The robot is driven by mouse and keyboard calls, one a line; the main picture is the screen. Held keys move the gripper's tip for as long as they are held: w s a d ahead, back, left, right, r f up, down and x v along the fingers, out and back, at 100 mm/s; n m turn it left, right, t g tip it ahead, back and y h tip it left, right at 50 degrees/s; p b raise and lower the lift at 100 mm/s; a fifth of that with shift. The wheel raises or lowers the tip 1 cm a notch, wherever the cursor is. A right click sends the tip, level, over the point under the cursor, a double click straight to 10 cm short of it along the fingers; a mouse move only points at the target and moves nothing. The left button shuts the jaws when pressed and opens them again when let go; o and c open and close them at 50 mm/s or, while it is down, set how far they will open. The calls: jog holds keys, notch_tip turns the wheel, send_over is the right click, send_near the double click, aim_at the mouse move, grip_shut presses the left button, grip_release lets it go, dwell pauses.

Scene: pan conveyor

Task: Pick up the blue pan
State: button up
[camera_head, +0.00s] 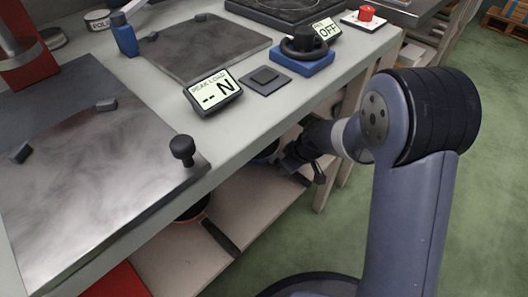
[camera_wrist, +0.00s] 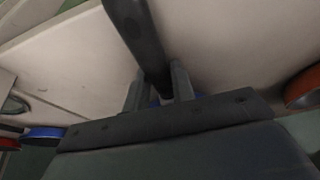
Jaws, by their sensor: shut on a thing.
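My gripper (camera_head: 303,168) reaches in under the front edge of the worktop, at the lower shelf. In the wrist view, my gripper (camera_wrist: 160,88) is shut on a long dark handle (camera_wrist: 138,32), with one finger on each side of it. A small patch of blue, which appears to be the blue pan (camera_wrist: 154,101), shows between the fingers. In the head view, a blue-edged part of the blue pan (camera_head: 267,153) shows beside my gripper, mostly hidden under the worktop. I cannot tell whether the pan touches the shelf.
An orange pan (camera_head: 196,211) with a black handle lies on the lower shelf (camera_head: 172,252); it also shows at the right of the wrist view (camera_wrist: 304,90). Another blue rim (camera_wrist: 42,132) shows at the wrist view's left. The worktop (camera_head: 215,135) overhangs the shelf.

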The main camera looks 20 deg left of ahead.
grip_shut()
jog(key=shift+r+p, duration=0.25)
jog(key=shift+p, duration=0.1)
